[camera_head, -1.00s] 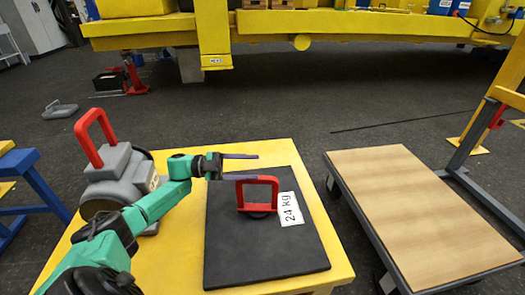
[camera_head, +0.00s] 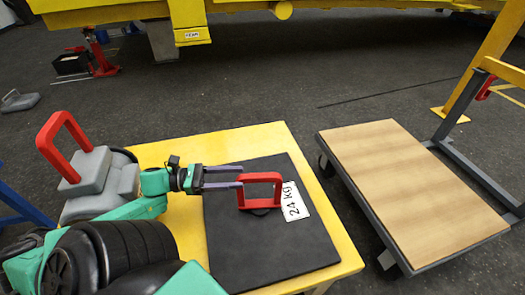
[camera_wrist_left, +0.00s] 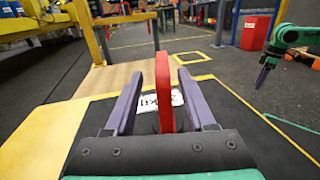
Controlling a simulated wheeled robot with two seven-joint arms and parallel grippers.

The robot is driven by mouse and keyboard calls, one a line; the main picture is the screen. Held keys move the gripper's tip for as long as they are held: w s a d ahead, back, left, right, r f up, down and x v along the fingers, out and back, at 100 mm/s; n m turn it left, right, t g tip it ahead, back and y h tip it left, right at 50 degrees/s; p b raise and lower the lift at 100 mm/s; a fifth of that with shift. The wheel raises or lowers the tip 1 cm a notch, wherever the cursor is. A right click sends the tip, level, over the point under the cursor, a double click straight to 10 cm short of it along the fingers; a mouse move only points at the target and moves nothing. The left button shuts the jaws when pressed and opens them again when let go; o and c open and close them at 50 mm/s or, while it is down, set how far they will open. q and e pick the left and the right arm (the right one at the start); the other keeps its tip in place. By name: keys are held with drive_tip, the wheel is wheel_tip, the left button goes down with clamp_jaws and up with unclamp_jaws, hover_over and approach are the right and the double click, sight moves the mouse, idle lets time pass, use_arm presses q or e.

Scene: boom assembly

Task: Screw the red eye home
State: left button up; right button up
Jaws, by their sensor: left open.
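The red eye (camera_head: 262,178) stands upright on the black plate (camera_head: 270,240), which carries a white "24 kg" label (camera_head: 293,201). My left gripper (camera_head: 242,176) is open at the left side of the eye, with its two purple fingers pointing at it. In the left wrist view the red eye (camera_wrist_left: 163,95) shows edge-on between the spread fingers, with a gap on each side.
The plate lies on a yellow table (camera_head: 190,235). A grey block with a red handle (camera_head: 62,146) stands at the table's left, close to my left arm. A wood-topped cart (camera_head: 410,190) stands to the right. A yellow beam crosses the back; dark floor between is mostly clear.

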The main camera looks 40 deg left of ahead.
sight(259, 176)
use_arm(q)
drive_tip(key=x, duration=0.6)
drive_tip(key=shift+d+r+b, duration=0.1)
drive_tip(key=shift+d+b, duration=0.1)
drive_tip(key=shift+b, duration=0.1)
drive_tip(key=shift+w+d, duration=0.3)
drive_tip(key=shift+d, duration=0.1)
clamp_jaws()
use_arm(e)
wheel_tip(259, 176, up, 2)
drive_tip(key=shift+s+r, duration=0.15)
drive_tip(key=shift+r, duration=0.05)
